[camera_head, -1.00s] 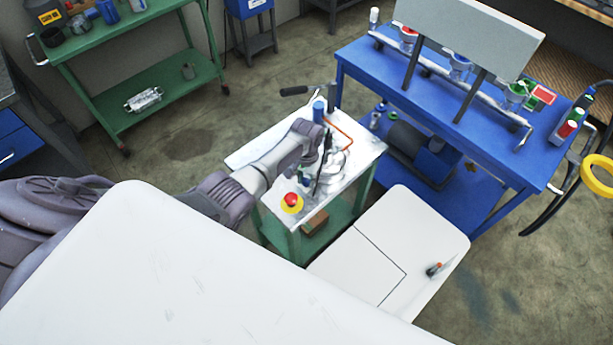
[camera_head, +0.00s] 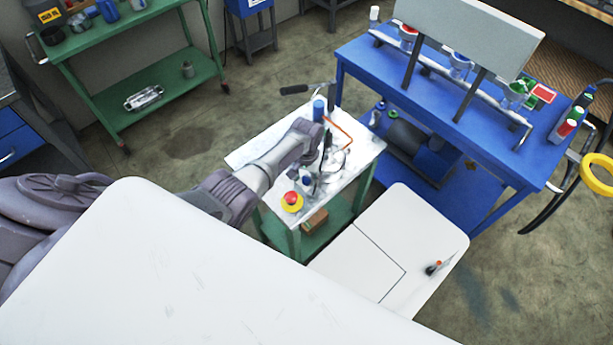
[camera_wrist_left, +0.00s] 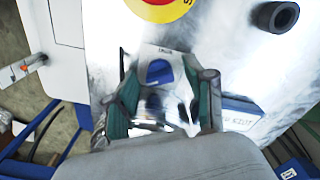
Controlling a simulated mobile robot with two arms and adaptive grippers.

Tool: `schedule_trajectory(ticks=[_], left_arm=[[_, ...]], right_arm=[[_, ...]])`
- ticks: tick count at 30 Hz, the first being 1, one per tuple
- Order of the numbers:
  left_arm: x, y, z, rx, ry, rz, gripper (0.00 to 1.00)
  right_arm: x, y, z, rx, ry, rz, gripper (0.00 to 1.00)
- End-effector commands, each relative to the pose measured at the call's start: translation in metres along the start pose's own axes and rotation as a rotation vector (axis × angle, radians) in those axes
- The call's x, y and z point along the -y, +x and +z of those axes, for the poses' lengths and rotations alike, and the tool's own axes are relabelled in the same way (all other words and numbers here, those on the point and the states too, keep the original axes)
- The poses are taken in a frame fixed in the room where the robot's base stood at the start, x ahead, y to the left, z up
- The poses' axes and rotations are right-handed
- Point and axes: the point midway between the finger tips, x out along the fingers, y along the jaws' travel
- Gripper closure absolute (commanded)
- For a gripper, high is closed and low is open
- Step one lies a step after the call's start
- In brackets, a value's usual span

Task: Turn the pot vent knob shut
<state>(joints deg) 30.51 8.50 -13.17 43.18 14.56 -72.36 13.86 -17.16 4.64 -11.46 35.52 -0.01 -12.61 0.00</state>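A small blue-topped piece (camera_head: 306,182) stands on the white-topped bench beside the red button. It also shows in the left wrist view (camera_wrist_left: 160,72), over shiny metal. It may be the vent knob, but I cannot tell for sure. A shiny, partly clear rounded body (camera_head: 340,160) on the bench may be the pot, and its outline is unclear. My left gripper (camera_head: 326,158) is over the bench beside it. In the left wrist view my left gripper (camera_wrist_left: 160,102) has its two teal-padded fingers spread, with the blue piece beyond and between them. My right gripper is out of view.
A red button on a yellow base (camera_head: 291,201) sits on the bench's near edge. A blue cylinder (camera_head: 318,110) and an orange tube (camera_head: 338,127) are at its back. A blue table (camera_head: 360,72) stands at right, and a green cart (camera_head: 90,88) at far left.

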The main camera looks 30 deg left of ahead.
Motion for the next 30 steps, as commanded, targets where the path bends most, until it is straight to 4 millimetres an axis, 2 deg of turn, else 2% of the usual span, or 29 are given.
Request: schedule_trajectory(ticks=[8, 11, 22, 30], left_arm=[[0.0, -0.003, 0.0, -0.001, 0.0, 0.0, 0.46], [0.0, -0.011, -0.001, -0.003, 0.0, 0.001, 0.46], [0.0, -0.064, -0.001, -0.003, 0.001, 0.0, 0.46], [0.0, -0.075, 0.0, 0.001, -0.001, 0.0, 0.46]], right_arm=[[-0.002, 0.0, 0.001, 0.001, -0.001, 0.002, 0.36], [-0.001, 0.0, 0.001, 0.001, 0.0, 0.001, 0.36], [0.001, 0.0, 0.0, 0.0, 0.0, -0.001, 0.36], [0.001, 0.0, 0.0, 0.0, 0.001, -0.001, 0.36]])
